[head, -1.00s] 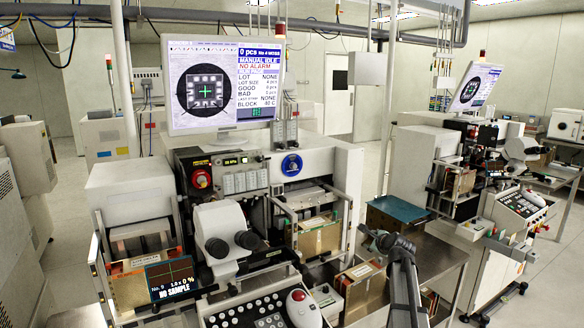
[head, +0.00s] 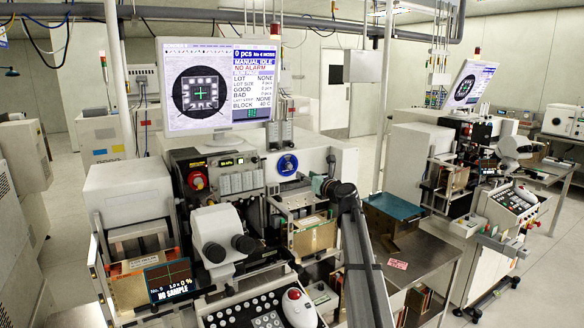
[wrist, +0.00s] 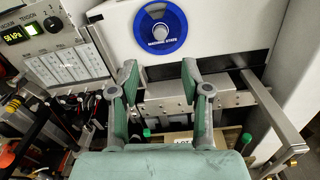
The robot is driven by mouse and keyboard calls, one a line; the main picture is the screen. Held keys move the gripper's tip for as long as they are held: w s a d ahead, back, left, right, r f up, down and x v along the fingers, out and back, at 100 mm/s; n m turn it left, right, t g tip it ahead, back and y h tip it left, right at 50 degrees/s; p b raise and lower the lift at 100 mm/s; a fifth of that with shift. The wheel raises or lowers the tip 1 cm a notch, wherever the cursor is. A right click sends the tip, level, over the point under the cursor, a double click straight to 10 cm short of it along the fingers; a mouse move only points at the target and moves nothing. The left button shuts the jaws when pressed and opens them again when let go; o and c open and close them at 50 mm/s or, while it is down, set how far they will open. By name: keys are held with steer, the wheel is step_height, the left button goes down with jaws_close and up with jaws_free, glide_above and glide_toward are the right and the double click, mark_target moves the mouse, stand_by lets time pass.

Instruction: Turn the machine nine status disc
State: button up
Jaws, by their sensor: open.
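The blue status disc (head: 287,165) is on the front panel of the near wire-bonding machine, below the monitor. In the wrist view the disc (wrist: 160,42) shows near the top centre, with a silver centre knob and white lettering that seems to read "MACHINE STATE". My gripper (head: 318,184) is just right of and below the disc in the head view. In the wrist view my gripper (wrist: 159,72) is open and empty, its green-padded fingers spread to either side below the disc. The fingers appear apart from the disc.
A red knob (head: 197,180) and small display are left of the disc. A steel bracket (wrist: 268,110) juts out at right in the wrist view. The microscope head (head: 222,235) and trackball console (head: 298,307) stand in front. A teal-topped box (head: 394,206) is on the side table.

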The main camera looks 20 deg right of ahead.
mark_target(291, 167)
steer(key=p+x, duration=0.2)
steer(key=x, duration=0.8)
steer(key=shift+w+a, duration=0.1)
steer(key=shift+w, duration=0.25)
jaws_close()
